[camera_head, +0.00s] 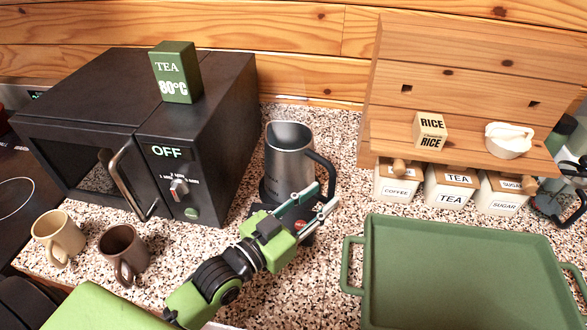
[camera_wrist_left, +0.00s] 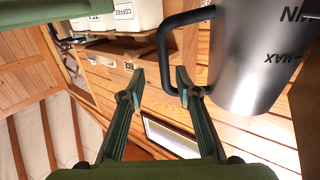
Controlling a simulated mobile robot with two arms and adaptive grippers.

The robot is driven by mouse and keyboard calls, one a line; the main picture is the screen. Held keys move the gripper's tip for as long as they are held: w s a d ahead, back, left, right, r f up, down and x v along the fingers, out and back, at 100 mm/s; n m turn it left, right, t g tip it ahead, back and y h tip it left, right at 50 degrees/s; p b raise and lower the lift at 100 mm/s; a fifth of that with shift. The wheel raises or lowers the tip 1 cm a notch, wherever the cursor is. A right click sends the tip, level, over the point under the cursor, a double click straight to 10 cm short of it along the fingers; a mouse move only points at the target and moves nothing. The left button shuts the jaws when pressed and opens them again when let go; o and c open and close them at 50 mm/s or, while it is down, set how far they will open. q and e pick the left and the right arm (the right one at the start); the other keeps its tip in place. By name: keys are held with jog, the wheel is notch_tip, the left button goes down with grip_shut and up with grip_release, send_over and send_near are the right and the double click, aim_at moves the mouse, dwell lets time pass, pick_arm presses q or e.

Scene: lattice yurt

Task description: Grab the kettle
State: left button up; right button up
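The kettle (camera_head: 289,160) is a grey metal jug with a black handle (camera_head: 324,168) on its right side. Whether the fingers touch the handle cannot be told. The kettle's base is partly hidden by the gripper. My right gripper is not clearly in view.
A black microwave (camera_head: 85,115) with a green tea box (camera_head: 175,72) stands left of the kettle. Two mugs (camera_head: 58,238) (camera_head: 124,254) stand in front of it. A green tray (camera_head: 470,275) lies at right, before a wooden shelf (camera_head: 470,75) and canisters (camera_head: 450,188).

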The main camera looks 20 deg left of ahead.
aim_at(329, 188)
pick_arm(q)
jog(key=x, duration=0.1)
jog(key=p+x, duration=0.1)
jog(key=x, duration=0.1)
jog(key=p+x, duration=0.1)
jog(key=x, duration=0.1)
jog(key=shift+w+a+f, duration=0.15)
jog(key=shift+w+a, duration=0.05)
jog(key=shift+a, duration=0.15)
jog(key=shift+w+d, duration=0.1)
jog(key=shift+w, duration=0.05)
grip_shut()
